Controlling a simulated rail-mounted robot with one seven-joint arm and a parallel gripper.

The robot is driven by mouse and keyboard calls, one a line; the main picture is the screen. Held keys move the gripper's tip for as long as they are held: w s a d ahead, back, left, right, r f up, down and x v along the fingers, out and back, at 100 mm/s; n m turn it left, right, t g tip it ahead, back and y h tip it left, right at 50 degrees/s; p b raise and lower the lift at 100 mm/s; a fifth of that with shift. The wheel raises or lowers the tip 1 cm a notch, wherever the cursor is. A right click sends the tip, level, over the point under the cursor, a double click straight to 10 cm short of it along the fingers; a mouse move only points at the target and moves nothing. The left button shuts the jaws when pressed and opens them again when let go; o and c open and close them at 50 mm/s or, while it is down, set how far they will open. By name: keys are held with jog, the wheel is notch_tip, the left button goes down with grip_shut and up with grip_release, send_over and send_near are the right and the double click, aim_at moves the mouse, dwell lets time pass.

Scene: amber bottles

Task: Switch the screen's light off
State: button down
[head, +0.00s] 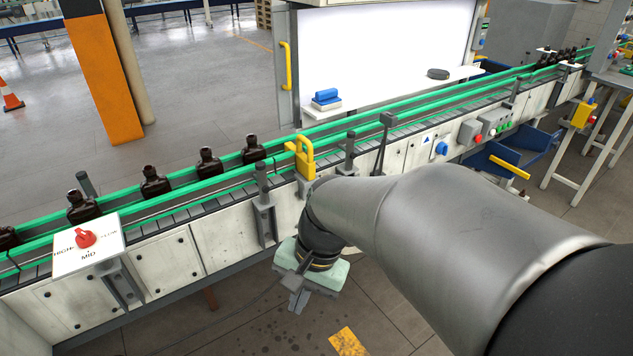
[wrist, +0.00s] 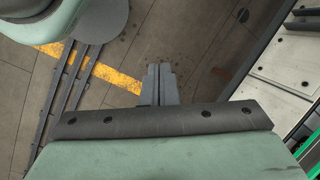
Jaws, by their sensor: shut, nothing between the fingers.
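The screen (head: 385,45) is a large bright white lit panel behind the conveyor in the head view. A small grey box with coloured controls (head: 482,35) is on the post at the screen's right edge; its details are too small to read. My gripper (head: 299,302) is in front of the conveyor, low and pointing down, well apart from the screen. In the wrist view, its fingers (wrist: 158,84) are together and empty above the floor. The screen does not show in the wrist view.
The conveyor (head: 200,195) with green rails and brown bottles (head: 155,182) lies between me and the screen. A yellow clamp (head: 304,158) stands on its near rail. A red knob (head: 86,238) is at left; a box with red and green buttons (head: 484,128) is at right.

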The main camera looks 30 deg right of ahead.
jog(key=w+d+f+m+y+b, duration=0.1)
jog(key=w+f+m+y+b, duration=0.25)
jog(key=f+m, duration=0.35)
jog(key=w+d+f+m+t+y+b, duration=0.2)
jog(key=w+d+f+m+t+b, duration=0.3)
jog(key=m, duration=0.4)
jog(key=w+d+f+m+t+y+b, duration=0.1)
jog(key=w+d+f+m+t+b, duration=0.3)
jog(key=w+d+m+b, duration=0.4)
jog(key=d+f+m+t+h+b, duration=0.3)
jog(key=d+m+t, duration=0.2)
jog(key=d+m, duration=0.4)
jog(key=d+f+m+t+h+b, duration=0.2)
jog(key=d+m, duration=0.8)
jog(key=d, duration=0.6)
jog(key=t+h+b, duration=0.1)
jog(key=t+h, duration=0.1)
jog(key=t, duration=0.1)
jog(key=shift+f, duration=0.4)
jog(key=shift+a, duration=0.1)
jog(key=w+a+r+b, duration=0.1)
jog(key=w+a+b, duration=0.1)
jog(key=w, duration=1.1)
jog(key=shift+w+r+b, duration=0.35)
